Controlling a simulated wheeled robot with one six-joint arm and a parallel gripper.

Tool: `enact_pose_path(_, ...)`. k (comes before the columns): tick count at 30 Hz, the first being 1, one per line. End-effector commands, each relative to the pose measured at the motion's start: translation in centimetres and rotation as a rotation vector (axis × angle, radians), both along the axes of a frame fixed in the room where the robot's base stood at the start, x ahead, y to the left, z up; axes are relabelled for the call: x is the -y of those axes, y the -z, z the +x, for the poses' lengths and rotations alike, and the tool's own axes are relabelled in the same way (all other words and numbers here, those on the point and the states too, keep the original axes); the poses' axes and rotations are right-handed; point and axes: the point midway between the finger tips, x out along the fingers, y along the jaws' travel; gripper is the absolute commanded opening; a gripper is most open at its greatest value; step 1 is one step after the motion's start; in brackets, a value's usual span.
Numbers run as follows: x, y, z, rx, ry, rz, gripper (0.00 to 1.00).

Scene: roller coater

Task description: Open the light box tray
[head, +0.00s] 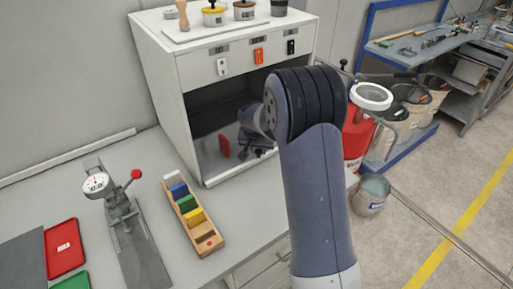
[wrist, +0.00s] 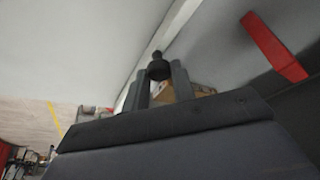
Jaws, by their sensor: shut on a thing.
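The light box (head: 180,75) is a white cabinet with a dark open front, standing on the grey bench. A grey floor panel (head: 212,165), which appears to be its tray, lies in the bottom of the opening. A red upright piece (head: 224,145) stands on it; it also shows in the wrist view (wrist: 275,45). My gripper (wrist: 160,78) is shut on a dark round knob (wrist: 158,66) on a short stem. In the head view my gripper is at the opening, partly hidden by my arm, and the knob cannot be made out there.
A wooden rack of coloured blocks (head: 193,217) and a dial gauge stand (head: 120,205) are on the bench in front. A red container (head: 357,135) and a metal bucket (head: 370,193) stand to the right. Small pots (head: 214,14) sit on top of the box.

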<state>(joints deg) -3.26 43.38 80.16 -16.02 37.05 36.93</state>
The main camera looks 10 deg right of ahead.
Motion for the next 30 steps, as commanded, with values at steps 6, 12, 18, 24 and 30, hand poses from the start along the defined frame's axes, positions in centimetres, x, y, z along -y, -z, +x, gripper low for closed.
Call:
enact_pose_path(6, 1.6, 0.5, -3.9, 0.0, 0.003, 0.001, 0.0)
enact_pose_path(12, 3.6, 0.4, -8.6, 0.0, 0.004, 0.001, 0.0)
enact_pose_path(18, 5.3, 0.3, -12.9, 0.0, 0.004, 0.001, 0.0)
enact_pose_path(24, 6.6, 0.2, -16.0, -0.002, 0.003, 0.001, 0.0)
enact_pose_path(30, 7.3, 0.1, -17.7, -0.002, 0.002, 0.001, 0.0)
